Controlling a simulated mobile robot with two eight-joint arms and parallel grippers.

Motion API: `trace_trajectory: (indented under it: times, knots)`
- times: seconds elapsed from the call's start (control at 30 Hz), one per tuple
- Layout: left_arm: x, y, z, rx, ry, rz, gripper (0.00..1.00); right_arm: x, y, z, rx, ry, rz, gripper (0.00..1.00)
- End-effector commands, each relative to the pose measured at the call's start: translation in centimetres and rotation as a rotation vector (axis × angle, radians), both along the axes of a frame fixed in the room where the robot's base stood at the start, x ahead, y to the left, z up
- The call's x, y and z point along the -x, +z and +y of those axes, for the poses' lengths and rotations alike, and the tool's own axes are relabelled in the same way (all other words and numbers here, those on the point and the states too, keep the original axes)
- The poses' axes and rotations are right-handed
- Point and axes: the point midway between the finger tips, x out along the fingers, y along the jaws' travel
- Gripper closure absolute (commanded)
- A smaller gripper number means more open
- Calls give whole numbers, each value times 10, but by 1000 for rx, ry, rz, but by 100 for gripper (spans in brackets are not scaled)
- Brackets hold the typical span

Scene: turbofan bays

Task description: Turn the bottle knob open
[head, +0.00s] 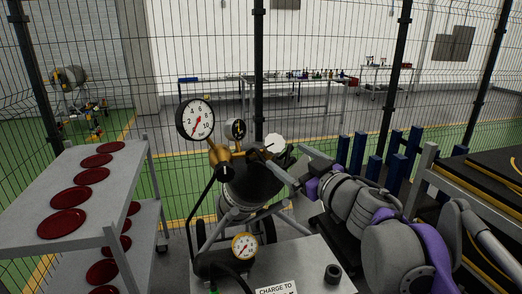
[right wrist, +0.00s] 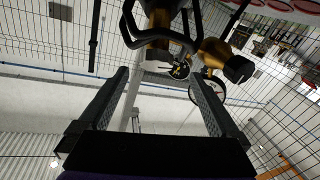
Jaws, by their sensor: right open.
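The bottle (head: 250,187) is a dark cylinder strapped on a wheeled cart, with a brass regulator (head: 222,154) at its top. A pale round knob (head: 275,143) sits at the right of the valve. My right gripper (head: 280,153) comes in from the right, open, with its fingertips close to the knob. In the right wrist view, the two fingers (right wrist: 160,73) stand wide apart, with brass fittings (right wrist: 158,50) and black handle loops just beyond the tips. I cannot tell whether a finger touches the knob. My left gripper is not in view.
A third gauge (head: 244,246) stands over a grey box (head: 290,262) in front. A shelf (head: 122,170) with red discs is at left. A mesh fence runs behind.

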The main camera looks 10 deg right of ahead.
Motion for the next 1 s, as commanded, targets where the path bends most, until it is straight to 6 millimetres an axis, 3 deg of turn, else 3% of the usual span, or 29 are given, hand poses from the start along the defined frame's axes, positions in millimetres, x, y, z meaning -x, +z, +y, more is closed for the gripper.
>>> trace_trajectory:
  times: [0.53,0.7,1.0]
  knots:
    - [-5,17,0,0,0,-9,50,-87,4,27,0,4,-2,2]
    - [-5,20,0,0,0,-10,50,-99,3,30,2,2,-2,2]
    - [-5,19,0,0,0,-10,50,-101,2,31,3,2,-1,2]
